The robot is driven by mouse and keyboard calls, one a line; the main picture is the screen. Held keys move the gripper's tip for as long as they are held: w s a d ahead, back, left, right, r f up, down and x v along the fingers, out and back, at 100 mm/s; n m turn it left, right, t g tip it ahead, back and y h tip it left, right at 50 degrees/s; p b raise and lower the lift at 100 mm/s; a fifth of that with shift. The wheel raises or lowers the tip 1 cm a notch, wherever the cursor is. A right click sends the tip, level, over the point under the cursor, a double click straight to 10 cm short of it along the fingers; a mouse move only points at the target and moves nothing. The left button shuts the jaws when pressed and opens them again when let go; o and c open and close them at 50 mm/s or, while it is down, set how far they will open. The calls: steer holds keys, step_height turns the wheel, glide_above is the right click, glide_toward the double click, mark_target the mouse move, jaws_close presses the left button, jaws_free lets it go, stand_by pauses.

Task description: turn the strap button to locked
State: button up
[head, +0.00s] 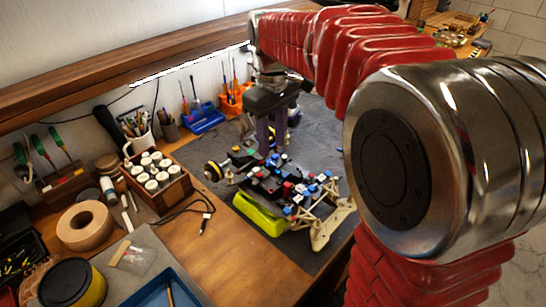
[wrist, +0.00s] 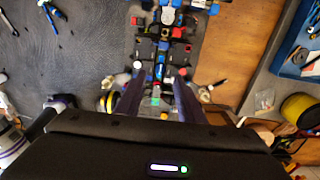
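The RC racecar chassis (head: 290,188), dark with blue, red and white parts, sits over a lime-green stand (head: 259,214) on the dark mat. It also shows in the wrist view (wrist: 164,46), running up from between my fingers. I cannot tell which small part is the strap button, nor its setting. A small blue-green part (wrist: 155,96) shows between the fingers. My gripper (head: 272,148) points down over the far part of the chassis. In the wrist view its two dark purple fingers (wrist: 159,78) are apart, with no object visibly clamped. Whether they touch the car is unclear.
A box of white-capped bottles (head: 155,176), a tape roll (head: 85,225), a black cable and a blue tray (head: 168,290) lie left of the car. Blue and orange tool holders (head: 203,118) stand behind.

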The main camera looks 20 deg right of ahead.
mark_target(272, 163)
step_height(272, 163, down, 6)
steer(key=shift+r, duration=0.1)
steer(key=shift+c, duration=0.5)
jaws_close()
